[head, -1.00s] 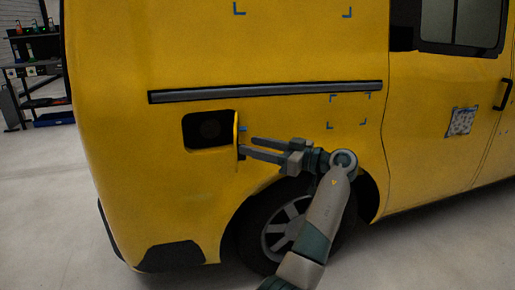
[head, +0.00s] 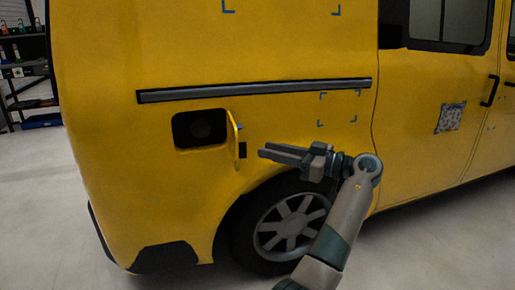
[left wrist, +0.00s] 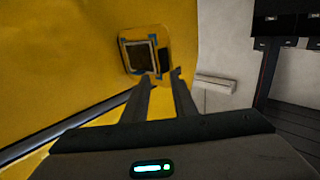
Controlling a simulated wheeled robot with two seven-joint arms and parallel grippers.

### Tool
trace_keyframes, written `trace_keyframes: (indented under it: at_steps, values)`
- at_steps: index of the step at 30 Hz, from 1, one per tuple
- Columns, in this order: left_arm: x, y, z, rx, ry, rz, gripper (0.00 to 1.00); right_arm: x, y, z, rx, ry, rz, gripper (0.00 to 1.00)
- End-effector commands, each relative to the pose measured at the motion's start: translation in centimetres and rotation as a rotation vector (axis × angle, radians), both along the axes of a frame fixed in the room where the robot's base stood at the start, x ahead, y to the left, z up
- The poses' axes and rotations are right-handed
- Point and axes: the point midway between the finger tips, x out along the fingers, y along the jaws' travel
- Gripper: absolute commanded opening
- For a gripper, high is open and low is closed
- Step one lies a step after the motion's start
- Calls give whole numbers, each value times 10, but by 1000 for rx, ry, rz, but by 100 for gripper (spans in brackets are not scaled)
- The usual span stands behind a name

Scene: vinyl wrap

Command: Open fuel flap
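The fuel flap (head: 234,130) stands swung out from the right edge of the dark fuel recess (head: 200,129) on the yellow van, seen nearly edge-on in the head view. A round dark cap shows dimly inside the recess. My left gripper (head: 264,150) is to the right of the flap, apart from it, with its fingers a little apart and nothing between them. In the left wrist view, a yellow panel with blue corner marks, which looks like the flap (left wrist: 146,52), lies beyond the open fingertips (left wrist: 160,82). My right gripper is not in view.
A dark rail (head: 255,90) runs along the van side above the recess. The rear wheel (head: 290,228) is below my left arm. A shelf with several items (head: 22,75) stands at the far left. Floor left of the van is clear.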

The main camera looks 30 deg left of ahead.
Motion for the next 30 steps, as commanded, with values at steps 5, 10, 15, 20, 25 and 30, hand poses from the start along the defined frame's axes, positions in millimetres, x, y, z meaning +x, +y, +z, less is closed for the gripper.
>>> trace_keyframes:
  at_steps: [5,10,15,20,25,30]
  values:
    - [2,-38,1,0,-1,-1,25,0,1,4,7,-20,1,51]
    - [3,-70,2,0,-2,2,25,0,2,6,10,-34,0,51]
    - [4,-91,2,0,-3,4,25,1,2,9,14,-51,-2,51]
    - [4,-99,2,0,-4,5,25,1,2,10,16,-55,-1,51]
    - [4,-101,2,0,-4,6,25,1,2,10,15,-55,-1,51]
    - [4,-100,2,0,-4,6,25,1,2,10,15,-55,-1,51]
